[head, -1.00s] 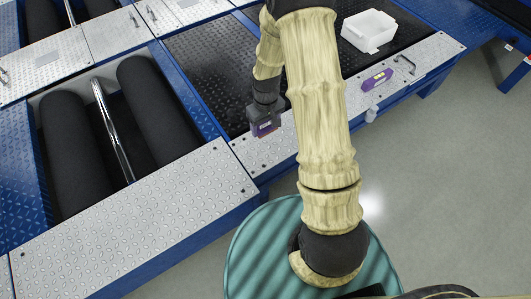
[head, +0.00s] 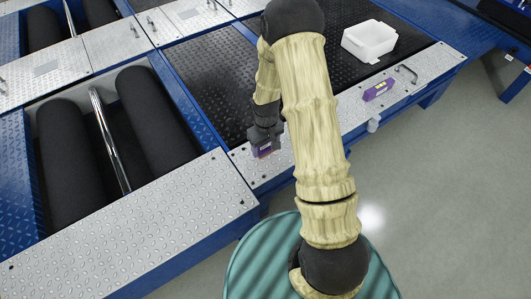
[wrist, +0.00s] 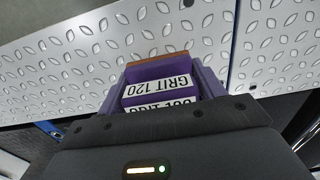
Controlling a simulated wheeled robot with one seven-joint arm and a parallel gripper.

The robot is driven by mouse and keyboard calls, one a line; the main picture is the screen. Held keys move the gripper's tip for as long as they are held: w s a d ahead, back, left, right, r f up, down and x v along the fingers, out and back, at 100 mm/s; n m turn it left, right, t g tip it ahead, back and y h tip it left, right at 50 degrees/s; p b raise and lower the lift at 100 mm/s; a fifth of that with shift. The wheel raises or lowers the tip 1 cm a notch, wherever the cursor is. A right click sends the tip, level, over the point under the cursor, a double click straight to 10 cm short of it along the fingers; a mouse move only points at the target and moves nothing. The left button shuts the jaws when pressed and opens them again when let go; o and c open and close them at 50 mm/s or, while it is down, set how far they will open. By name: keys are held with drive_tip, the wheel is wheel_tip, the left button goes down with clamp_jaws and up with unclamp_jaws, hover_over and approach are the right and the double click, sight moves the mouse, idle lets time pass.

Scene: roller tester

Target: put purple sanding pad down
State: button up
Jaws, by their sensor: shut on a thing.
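The purple sanding pad (wrist: 157,88) is between the jaws of my gripper (wrist: 165,76) in the wrist view. It has white labels reading GRIT 120 and a brown strip along its far edge. In the head view the pad (head: 265,149) shows as a small purple patch under my gripper (head: 266,143), at the left end of the silver tread plate (head: 268,174). My gripper is shut on it. I cannot tell whether the pad touches the plate.
A white bin (head: 369,41) stands on the black tread surface (head: 212,84) behind. Black rollers (head: 76,140) lie to the left. Bare plate surrounds my gripper.

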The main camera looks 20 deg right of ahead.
sight(266, 152)
drive_tip(key=shift+f+b, duration=0.8)
drive_tip(key=shift+f, duration=1.05)
drive_tip(key=shift+f, duration=0.1)
drive_tip(key=o, duration=1)
drive_tip(key=shift+o, duration=0.2)
wheel_tip(266, 152, up, 12)
drive_tip(key=p, duration=0.5)
